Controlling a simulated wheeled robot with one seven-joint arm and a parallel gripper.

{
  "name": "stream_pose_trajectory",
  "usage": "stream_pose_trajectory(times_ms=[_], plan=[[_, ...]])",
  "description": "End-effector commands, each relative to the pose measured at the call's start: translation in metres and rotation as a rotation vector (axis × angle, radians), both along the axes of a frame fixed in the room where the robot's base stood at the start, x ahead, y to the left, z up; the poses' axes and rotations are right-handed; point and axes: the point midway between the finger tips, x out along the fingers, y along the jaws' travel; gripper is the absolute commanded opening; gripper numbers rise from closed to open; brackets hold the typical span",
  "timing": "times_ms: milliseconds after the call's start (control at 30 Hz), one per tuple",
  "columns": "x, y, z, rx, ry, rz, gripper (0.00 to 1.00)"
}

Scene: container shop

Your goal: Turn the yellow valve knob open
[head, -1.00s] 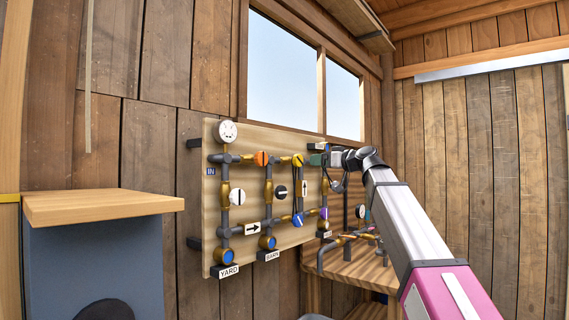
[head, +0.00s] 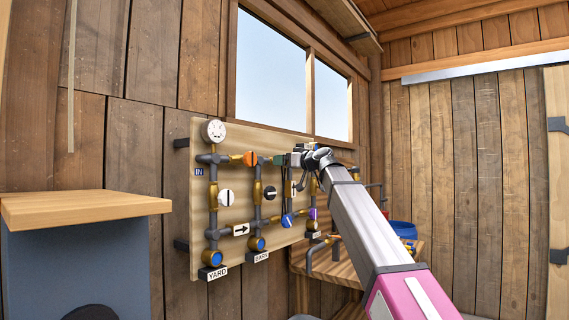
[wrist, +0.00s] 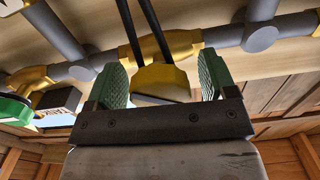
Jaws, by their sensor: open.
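The yellow valve knob (wrist: 160,78) shows in the wrist view, mounted on a brass valve body. A dark bar shows at its lower edge. My gripper (head: 278,160) is at the pipe board in the head view and hides the knob there. In the wrist view my gripper's (wrist: 160,72) two green ribbed fingers stand apart, one on each side of the knob. Gaps show between the knob and both fingers, so the gripper is open and holds nothing.
The pipe board (head: 233,210) carries an orange knob (head: 251,159), a white knob (head: 226,197), a black knob (head: 270,193), a blue knob (head: 287,221) and a gauge (head: 214,131). Grey pipes flank the valve. A bench (head: 340,265) stands below right, and a wood-topped cabinet (head: 80,208) at left.

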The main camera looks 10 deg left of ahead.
Motion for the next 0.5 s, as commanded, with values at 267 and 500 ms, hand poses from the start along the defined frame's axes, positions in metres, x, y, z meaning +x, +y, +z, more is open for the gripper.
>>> stream_pose_trajectory(times_ms=[267,500], plan=[[0.0006,0.0013,-0.0001,0.0,0.0,-0.001,0.78],[0.0005,0.0011,-0.0001,0.0,0.0,-0.001,0.28]])
